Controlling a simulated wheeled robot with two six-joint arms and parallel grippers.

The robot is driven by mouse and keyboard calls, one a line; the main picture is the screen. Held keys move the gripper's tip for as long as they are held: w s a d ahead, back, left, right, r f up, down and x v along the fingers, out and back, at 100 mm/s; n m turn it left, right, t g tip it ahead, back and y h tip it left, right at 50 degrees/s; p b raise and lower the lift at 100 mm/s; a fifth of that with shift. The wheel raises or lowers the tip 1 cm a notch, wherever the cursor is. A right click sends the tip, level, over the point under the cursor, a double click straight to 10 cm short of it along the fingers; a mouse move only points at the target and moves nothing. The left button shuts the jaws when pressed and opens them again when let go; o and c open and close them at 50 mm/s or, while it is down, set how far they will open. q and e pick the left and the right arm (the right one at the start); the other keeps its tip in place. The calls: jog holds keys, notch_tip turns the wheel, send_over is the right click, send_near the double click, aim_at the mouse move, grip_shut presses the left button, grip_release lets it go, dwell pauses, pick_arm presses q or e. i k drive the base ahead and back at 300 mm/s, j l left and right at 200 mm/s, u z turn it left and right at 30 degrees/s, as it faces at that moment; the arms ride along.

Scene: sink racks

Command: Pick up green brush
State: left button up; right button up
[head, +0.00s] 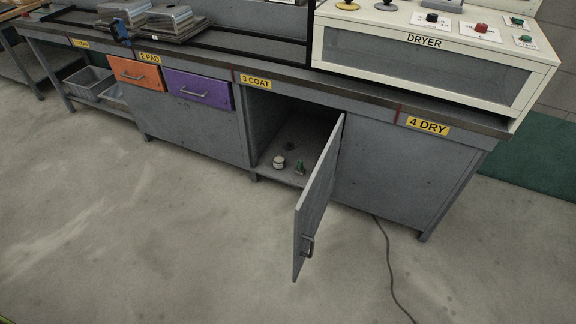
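A small green object (300,168) stands on the floor of the open cabinet under the 3 COAT label. It may be the green brush, but it is too small to be sure. A small round pale object (279,162) with a dark base sits just left of it. A dark object (290,146) lies farther back in the shadow. Neither of my grippers shows in the head view.
The grey cabinet door (318,205) stands open toward me, right of the opening. An orange drawer (136,75) and a purple drawer (198,88) are shut. A dryer (420,62) stands on the bench. A cable (388,262) lies on the otherwise clear floor.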

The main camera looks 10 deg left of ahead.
aim_at(300, 169)
jog(key=i+j+z, duration=0.15)
jog(key=z, duration=0.3)
jog(key=i+j+z, duration=0.1)
jog(key=j+z, duration=0.45)
jog(key=z, duration=0.3)
jog(key=i+j+z, duration=0.1)
jog(key=j+z, duration=0.3)
jog(key=l, duration=0.15)
